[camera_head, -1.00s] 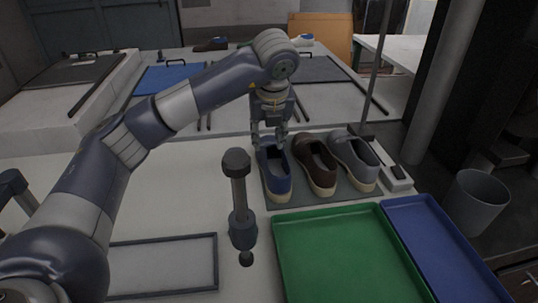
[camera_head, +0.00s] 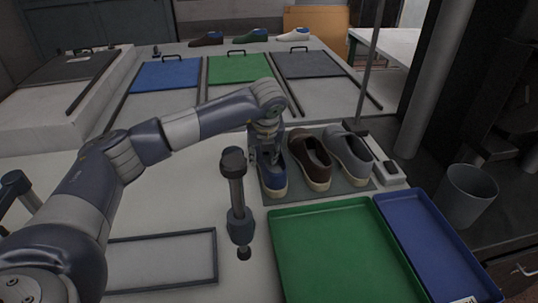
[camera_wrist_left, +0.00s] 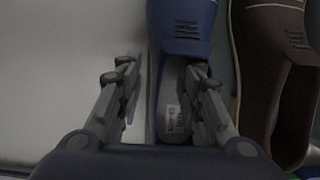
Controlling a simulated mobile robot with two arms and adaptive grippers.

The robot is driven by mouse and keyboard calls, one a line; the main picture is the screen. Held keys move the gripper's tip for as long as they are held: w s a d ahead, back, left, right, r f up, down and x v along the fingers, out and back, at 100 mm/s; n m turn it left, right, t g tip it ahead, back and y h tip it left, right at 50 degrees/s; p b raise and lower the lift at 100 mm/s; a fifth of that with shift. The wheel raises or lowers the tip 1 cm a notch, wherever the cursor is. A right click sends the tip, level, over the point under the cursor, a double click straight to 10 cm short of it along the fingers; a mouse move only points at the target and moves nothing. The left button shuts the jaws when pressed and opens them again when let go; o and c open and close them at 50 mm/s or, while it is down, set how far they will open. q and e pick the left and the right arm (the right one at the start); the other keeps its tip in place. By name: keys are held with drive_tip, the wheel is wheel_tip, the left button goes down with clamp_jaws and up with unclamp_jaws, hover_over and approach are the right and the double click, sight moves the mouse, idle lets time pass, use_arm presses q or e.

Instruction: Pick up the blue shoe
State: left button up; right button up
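The blue shoe (camera_head: 274,187) stands on a grey mat (camera_head: 290,196), leftmost in a row of 3 shoes. My left gripper (camera_head: 267,160) is down at this shoe and hides part of it in the head view. In the left wrist view the gripper (camera_wrist_left: 163,80) is open. One finger is outside the left wall of the blue shoe (camera_wrist_left: 183,28); the other is over or in its opening, beside a pale insole with a label. I cannot tell whether either finger touches the shoe. My right gripper is not in view.
A brown shoe (camera_head: 312,160) stands close on the right, then a grey shoe (camera_head: 349,155). A dark upright post (camera_head: 237,195) stands in front on the left. Green (camera_head: 335,283) and blue trays (camera_head: 440,250) lie in front.

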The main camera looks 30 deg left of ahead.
use_arm(q)
clamp_jaws()
drive_tip(key=shift+r, duration=0.1)
